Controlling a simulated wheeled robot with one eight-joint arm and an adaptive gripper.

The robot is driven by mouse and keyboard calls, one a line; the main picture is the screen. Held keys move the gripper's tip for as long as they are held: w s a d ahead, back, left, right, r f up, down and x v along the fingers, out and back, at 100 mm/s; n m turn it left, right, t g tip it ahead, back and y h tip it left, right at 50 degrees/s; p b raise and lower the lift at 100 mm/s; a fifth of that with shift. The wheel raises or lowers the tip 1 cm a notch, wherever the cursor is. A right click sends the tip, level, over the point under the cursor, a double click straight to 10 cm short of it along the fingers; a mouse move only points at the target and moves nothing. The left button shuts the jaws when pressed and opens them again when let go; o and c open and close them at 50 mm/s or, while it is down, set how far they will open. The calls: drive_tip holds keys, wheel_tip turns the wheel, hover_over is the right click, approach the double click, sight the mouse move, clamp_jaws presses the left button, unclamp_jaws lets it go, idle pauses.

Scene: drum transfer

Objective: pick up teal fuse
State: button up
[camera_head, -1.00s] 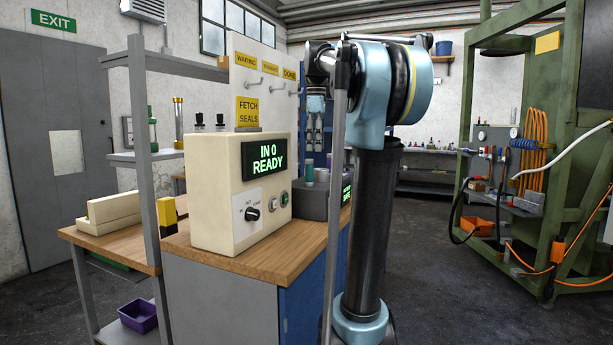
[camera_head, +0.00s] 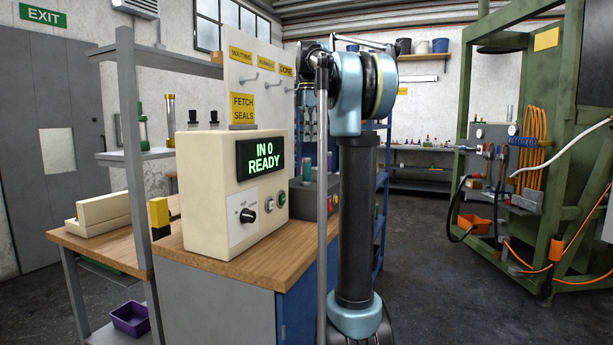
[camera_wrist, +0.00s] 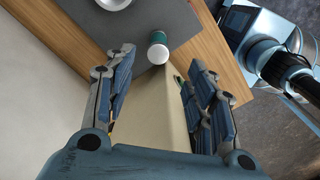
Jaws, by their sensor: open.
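The teal fuse (camera_head: 307,168) stands upright on a dark grey block behind the control box. In the wrist view a teal cylinder with a white top (camera_wrist: 157,50), which looks like this fuse, shows beyond and between my fingertips. My gripper (camera_wrist: 163,66) is open and empty, with the fingers apart on either side of the line to the cylinder. In the head view my gripper (camera_head: 309,128) hangs pointing down above the grey block, partly hidden by my arm. The wrist view does not show the gripper touching the cylinder.
The cream control box (camera_head: 215,190), reading "IN 0 READY", stands on the wooden bench (camera_head: 240,268) close by. The grey block (camera_wrist: 88,35) carries a white round part (camera_wrist: 113,3). A purple bin (camera_head: 130,318) sits low at left. Floor at right is open.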

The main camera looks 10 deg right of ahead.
sight(308, 164)
wheel_tip(308, 164, down, 11)
drive_tip(key=shift+w+f, duration=0.1)
drive_tip(key=shift+w, duration=0.05)
idle(0.5)
drive_tip(key=shift+c, duration=0.5)
clamp_jaws()
